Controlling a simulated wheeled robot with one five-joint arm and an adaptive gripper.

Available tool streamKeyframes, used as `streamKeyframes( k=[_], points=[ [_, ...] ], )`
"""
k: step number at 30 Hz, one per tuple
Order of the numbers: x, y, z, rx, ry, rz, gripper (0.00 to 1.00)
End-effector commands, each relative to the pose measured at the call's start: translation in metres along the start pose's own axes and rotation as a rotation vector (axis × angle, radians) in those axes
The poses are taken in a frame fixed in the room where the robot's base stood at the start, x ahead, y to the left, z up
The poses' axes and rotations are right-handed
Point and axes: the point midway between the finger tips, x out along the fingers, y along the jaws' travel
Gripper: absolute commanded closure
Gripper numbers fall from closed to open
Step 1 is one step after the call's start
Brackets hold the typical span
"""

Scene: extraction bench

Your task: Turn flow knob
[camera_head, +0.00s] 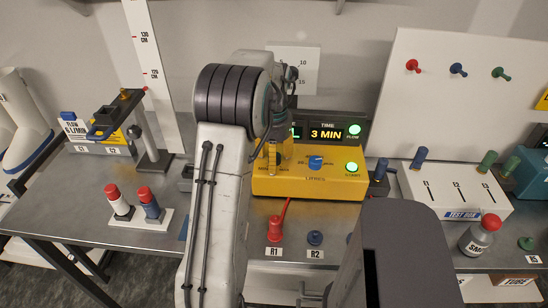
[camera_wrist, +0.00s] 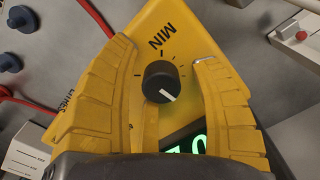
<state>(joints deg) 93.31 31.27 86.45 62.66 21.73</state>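The yellow flow box (camera_head: 345,187) stands on the bench. It has a blue knob (camera_head: 316,162) over the word LITRES and a lit green START button (camera_head: 352,168). My arm hides its left part. In the wrist view a black round knob (camera_wrist: 160,82) with a white pointer sits on the yellow panel (camera_wrist: 172,38), near the letters MIN. The pointer points down and slightly right. My gripper (camera_wrist: 163,52) is open, its yellow fingers on either side of the black knob with gaps visible. Whether it touches is unclear. In the head view my gripper (camera_head: 272,158) is partly hidden.
A display (camera_head: 328,134) behind the box reads 3 MIN; a green readout (camera_wrist: 186,147) shows partly in the wrist view.

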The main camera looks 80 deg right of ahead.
Motion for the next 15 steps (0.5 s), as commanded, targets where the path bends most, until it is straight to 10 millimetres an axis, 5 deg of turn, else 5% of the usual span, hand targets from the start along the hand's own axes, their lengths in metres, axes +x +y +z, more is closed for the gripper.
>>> streamKeyframes(
  k=[8,15],
  points=[
    [-0.003,0.000,-0.001,0.001,0.005,-0.002,0.41],
    [-0.029,0.000,-0.002,0.001,0.009,-0.004,0.41]
  ],
)
